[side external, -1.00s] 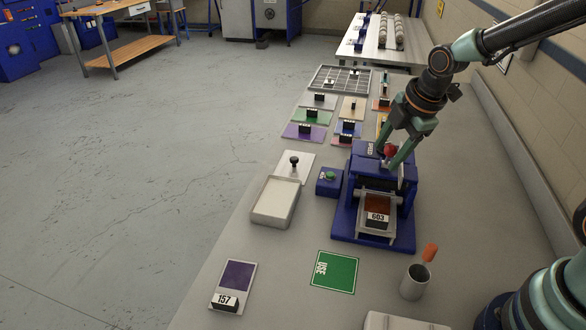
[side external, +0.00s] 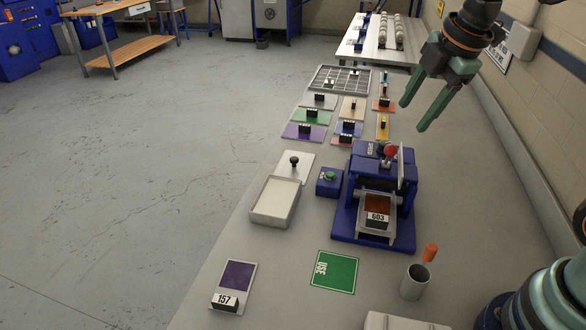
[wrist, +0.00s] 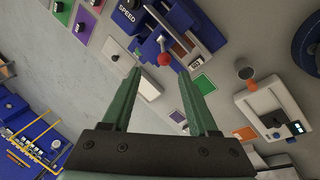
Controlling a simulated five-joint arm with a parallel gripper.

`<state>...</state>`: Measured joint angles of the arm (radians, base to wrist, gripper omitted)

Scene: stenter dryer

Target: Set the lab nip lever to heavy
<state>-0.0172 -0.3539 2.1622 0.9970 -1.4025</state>
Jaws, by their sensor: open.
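The blue lab nip machine (side external: 345,215) stands on the bench, with a brown swatch tagged 603 (side external: 377,215) in its front tray. Its nip lever has a red ball knob (side external: 391,151) at the top of the machine, beside an upright pale plate. In the wrist view the red knob (wrist: 164,59) shows beyond and between the fingertips. My gripper (side external: 412,116) is open and empty, raised above and behind the machine, apart from the knob. It also shows in the wrist view (wrist: 160,75). I cannot read any heavy marking by the lever.
A blue box with a green button (side external: 328,181) stands left of the machine. A white tray (side external: 262,216), a green USE card (side external: 335,272), a purple swatch tagged 157 (side external: 238,274) and a metal cup (side external: 414,282) lie around it. Several swatches lie behind; a wall runs along the right.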

